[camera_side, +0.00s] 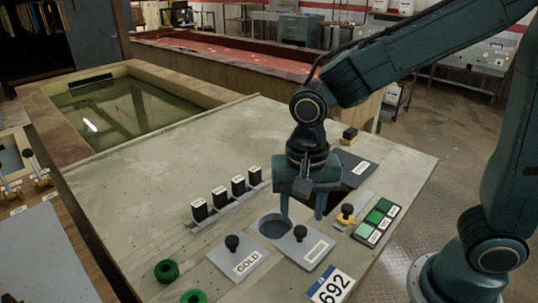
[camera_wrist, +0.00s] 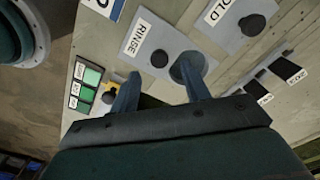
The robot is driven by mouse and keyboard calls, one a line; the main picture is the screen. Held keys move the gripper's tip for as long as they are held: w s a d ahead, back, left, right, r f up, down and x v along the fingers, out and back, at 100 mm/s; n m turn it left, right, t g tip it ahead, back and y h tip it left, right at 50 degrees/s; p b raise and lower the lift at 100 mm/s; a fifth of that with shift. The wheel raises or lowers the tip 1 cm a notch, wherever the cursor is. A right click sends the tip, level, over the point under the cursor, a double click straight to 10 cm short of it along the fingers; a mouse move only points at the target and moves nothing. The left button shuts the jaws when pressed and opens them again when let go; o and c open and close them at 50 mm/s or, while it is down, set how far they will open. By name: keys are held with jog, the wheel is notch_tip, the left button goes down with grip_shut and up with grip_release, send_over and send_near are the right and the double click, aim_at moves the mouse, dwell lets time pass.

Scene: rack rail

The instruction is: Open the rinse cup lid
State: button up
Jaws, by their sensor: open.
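The rinse cup lid (camera_side: 318,246) is a flat grey plate marked RINSE with a black knob (camera_side: 300,232); it also shows in the wrist view (camera_wrist: 145,30). A round opening (camera_side: 270,227) shows beside the knob, at the plate's edge, so the cup looks partly uncovered. My gripper (camera_side: 303,217) is open and points down just behind the knob; its two fingers also show in the wrist view (camera_wrist: 160,90). Nothing is between the fingers. One finger overlaps the opening in both views; I cannot tell whether its tip is inside.
The GOLD lid (camera_side: 248,262), with its own black knob, lies left of the rinse lid. Several black labelled blocks (camera_side: 220,197) stand on a rail behind. A yellow-based knob (camera_side: 345,215) and green labelled tiles (camera_side: 375,217) are to the right. Green rings (camera_side: 166,271) lie front left.

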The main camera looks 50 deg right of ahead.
aim_at(305, 228)
notch_tip(305, 228, up, 10)
dwell(0.5)
jog(key=shift+f, duration=0.1)
jog(key=s+d+n+t, duration=0.5)
jog(key=s+d+n, duration=0.4)
jog(key=d, duration=0.3)
jog(key=shift+s+d+r+t, duration=0.15)
jog(key=shift+s+r+t, duration=0.2)
jog(key=shift+s, duration=0.5)
